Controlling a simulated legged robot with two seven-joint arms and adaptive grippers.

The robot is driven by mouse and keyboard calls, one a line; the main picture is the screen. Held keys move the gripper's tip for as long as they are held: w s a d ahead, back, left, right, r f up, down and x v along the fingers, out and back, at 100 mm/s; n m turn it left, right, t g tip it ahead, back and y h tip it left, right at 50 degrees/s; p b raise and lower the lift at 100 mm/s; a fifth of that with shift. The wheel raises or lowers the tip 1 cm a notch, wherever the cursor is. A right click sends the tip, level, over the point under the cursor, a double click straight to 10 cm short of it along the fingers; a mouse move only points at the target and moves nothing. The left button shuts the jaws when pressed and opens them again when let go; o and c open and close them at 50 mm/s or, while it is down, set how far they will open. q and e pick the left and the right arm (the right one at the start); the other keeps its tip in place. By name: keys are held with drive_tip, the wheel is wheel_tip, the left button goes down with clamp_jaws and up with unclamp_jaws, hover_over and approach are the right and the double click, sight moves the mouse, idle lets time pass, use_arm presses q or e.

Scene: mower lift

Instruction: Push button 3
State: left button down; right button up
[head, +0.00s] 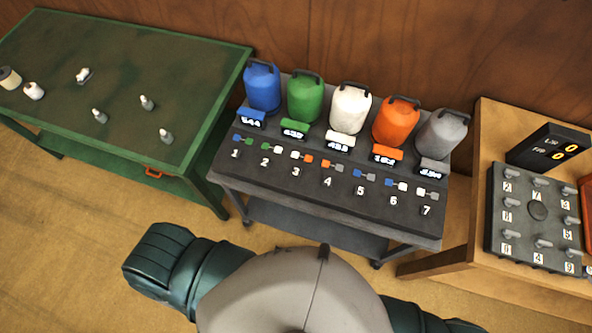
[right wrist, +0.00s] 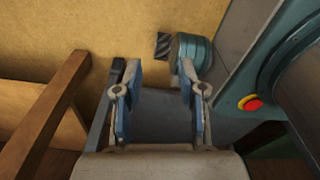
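The label 3 (head: 294,170) is on the dark top of the grey cart (head: 262,186), in the row numbered 1 to 7. Just above it is a joined pair of small squares, white and orange (head: 302,157). Which part there is the pressable button is too small to tell. My right gripper (right wrist: 160,68) shows in the right wrist view, its two blue-padded fingers apart with nothing between them. It does not show in the head view, and button 3 is not recognizable in the right wrist view. My left gripper is in neither view.
Several coloured canisters, such as the white one (head: 350,108), stand behind the row with number displays before them. A green table (head: 205,75) is at left.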

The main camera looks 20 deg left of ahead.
drive_tip(key=shift+d, duration=0.5)
idle(0.5)
